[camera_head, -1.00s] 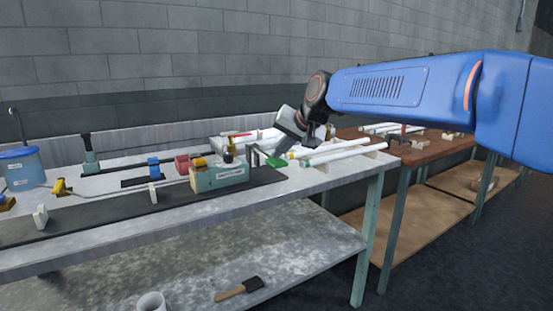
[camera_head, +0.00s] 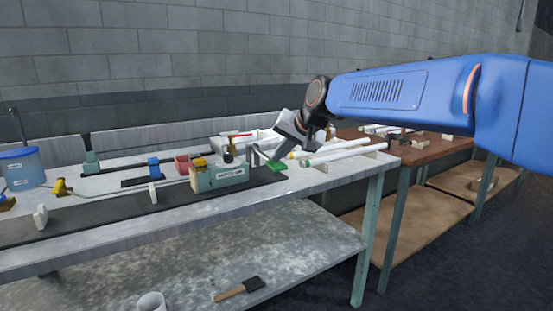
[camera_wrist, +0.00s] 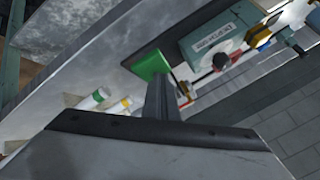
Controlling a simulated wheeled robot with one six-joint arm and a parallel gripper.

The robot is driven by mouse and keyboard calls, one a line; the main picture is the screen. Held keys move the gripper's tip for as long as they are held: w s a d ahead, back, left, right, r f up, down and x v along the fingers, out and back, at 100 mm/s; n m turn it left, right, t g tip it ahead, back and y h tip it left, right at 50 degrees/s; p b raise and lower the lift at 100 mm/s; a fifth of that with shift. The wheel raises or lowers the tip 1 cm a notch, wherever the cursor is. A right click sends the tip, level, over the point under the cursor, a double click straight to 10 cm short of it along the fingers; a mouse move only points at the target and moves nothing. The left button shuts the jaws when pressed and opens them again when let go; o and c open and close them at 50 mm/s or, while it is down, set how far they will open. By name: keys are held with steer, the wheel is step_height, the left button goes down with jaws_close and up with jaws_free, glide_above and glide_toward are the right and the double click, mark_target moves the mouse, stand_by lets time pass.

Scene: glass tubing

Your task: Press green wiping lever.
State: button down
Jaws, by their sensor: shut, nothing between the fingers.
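The green wiping lever (camera_head: 277,167) sticks out from the right end of a pale green box (camera_head: 218,177) on the workbench. In the wrist view the lever's flat green pad (camera_wrist: 150,64) is just beyond the fingertips. My gripper (camera_head: 265,153) is shut and empty, tilted down over the bench close above the lever. In the wrist view its closed fingers (camera_wrist: 157,84) end at the pad's near edge. I cannot tell for certain whether they touch it.
White tubes (camera_head: 335,156) lie on the bench to the right of the lever. A red block (camera_head: 182,165) and a blue clamp (camera_head: 153,167) stand left of the box. A blue-lidded container (camera_head: 21,167) is at the far left. A brush (camera_head: 240,289) lies on the lower shelf.

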steer(key=shift+f, duration=1.1)
stand_by(1.3)
stand_by(0.4)
steer(key=shift+r, duration=2.7)
steer(key=shift+r, duration=0.1)
step_height(320, 180, up, 5)
steer(key=shift+f, duration=0.1)
